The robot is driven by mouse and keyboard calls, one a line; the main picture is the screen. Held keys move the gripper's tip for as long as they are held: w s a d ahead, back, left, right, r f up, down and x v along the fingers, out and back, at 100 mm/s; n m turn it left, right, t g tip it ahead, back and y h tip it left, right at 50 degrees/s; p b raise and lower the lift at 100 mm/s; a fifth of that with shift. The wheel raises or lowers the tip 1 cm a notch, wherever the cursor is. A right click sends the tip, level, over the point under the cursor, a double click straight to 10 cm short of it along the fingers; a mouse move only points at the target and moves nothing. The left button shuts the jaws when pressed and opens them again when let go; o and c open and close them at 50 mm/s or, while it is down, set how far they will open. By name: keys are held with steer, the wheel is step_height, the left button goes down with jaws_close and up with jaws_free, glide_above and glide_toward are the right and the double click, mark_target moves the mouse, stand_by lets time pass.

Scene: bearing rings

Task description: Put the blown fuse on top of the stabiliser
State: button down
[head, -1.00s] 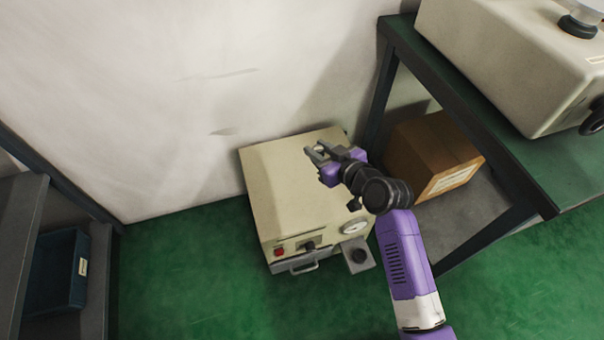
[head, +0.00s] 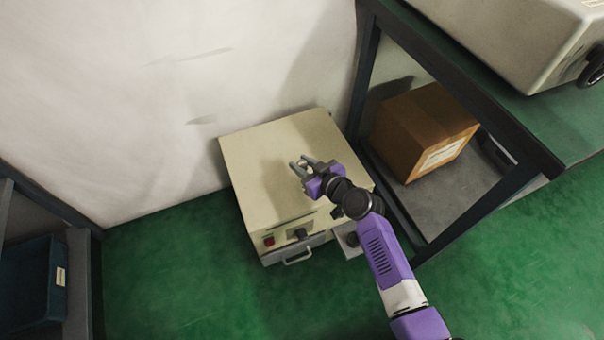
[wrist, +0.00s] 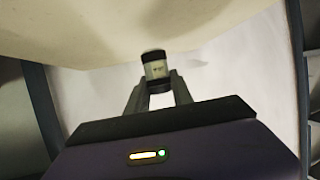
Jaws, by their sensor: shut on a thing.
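The stabiliser (head: 262,160) is a cream box on the green floor against the white wall, with a red switch, a dark knob and a handle on its front. My gripper (head: 299,166) is over its top in the head view. In the wrist view my gripper (wrist: 158,90) is shut on a small cylinder with dark ends and a pale label, the fuse (wrist: 157,69). The stabiliser's cream surface (wrist: 90,30) fills the upper part of that view. The gap between fuse and stabiliser top cannot be judged. The fuse is too small to make out in the head view.
A green-topped bench (head: 480,75) with dark legs stands at the right, with a cardboard box (head: 410,135) on its lower shelf. A cream machine (head: 510,35) sits on the bench. A blue bin (head: 30,280) is on a shelf at the left. Green floor is clear between.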

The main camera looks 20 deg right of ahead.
steer(key=shift+f+b, duration=0.75)
steer(key=shift+f, duration=1.15)
steer(key=shift+f, duration=0.15)
steer(key=c, duration=1.1)
jaws_free()
steer(key=shift+r, duration=0.2)
steer(key=p+v, duration=0.2)
steer(key=v, duration=1)
steer(key=shift+s, duration=0.1)
